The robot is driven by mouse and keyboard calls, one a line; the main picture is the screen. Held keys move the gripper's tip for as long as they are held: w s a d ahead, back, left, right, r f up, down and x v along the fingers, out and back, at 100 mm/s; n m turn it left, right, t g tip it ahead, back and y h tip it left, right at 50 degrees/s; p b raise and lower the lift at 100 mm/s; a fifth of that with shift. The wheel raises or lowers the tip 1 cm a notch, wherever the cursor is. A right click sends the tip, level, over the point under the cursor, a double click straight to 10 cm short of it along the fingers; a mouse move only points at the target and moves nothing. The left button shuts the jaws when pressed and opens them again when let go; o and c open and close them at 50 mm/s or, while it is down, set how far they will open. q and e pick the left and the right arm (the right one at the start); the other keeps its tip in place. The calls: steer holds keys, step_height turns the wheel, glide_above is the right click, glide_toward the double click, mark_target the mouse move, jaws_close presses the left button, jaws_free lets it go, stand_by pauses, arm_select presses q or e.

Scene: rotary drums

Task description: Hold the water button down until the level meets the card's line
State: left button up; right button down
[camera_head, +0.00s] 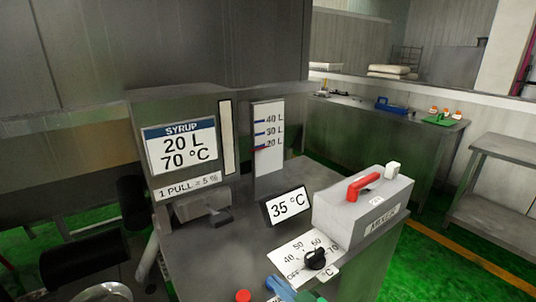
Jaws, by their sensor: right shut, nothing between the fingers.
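The card (180,147) reads SYRUP, 20 L, 70 °C. A pale upright gauge panel (266,172) beside it has blue marks at 40 L, 30 L and 20 L, with a small reddish mark near 20 L; I cannot make out a water level. At the bottom edge, a light-blue piece (281,288) lies beside a green piece (307,297); I cannot tell whether the blue one is the water button. My right gripper is shut and empty low at the bottom edge, its tips hard to make out. My left gripper is out of view.
A display (287,205) reads 35 °C. A black knob (315,259) sits on a temperature dial. A grey mixer box (362,215) has a red handle (362,187). A red button (243,295) is at the front.

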steer(key=shift+s+f, duration=0.2)
steer(key=shift+f, duration=0.35)
steer(key=r+p, duration=0.5)
steer(key=shift+w+r, duration=0.2)
steer(key=shift+w, duration=0.05)
steer(key=b+v, duration=0.1)
steer(key=v, duration=0.9)
steer(key=shift+f, duration=0.1)
steer(key=s+d+f+m+g+h, duration=0.15)
steer(key=d+f, duration=0.25)
steer(key=f, duration=0.5)
steer(key=s+d+f+m+g+h, duration=0.1)
steer(key=s+d+f+h, duration=0.2)
steer(key=f, duration=0.5)
steer(key=s+d+f+m+g+h, duration=0.1)
steer(key=d+f+m+h, duration=0.2)
steer(key=f, duration=0.6)
steer(key=s+d+f+g, duration=0.1)
steer(key=s+f+g, duration=0.3)
steer(key=s, duration=0.9)
steer(key=s+d+f+g+h, duration=0.1)
steer(key=s+f+g, duration=0.3)
steer(key=s+f, duration=0.6)
steer(key=s+n, duration=0.1)
steer(key=s, duration=0.2)
steer(key=shift+s+f, duration=0.15)
steer(key=shift+s, duration=0.25)
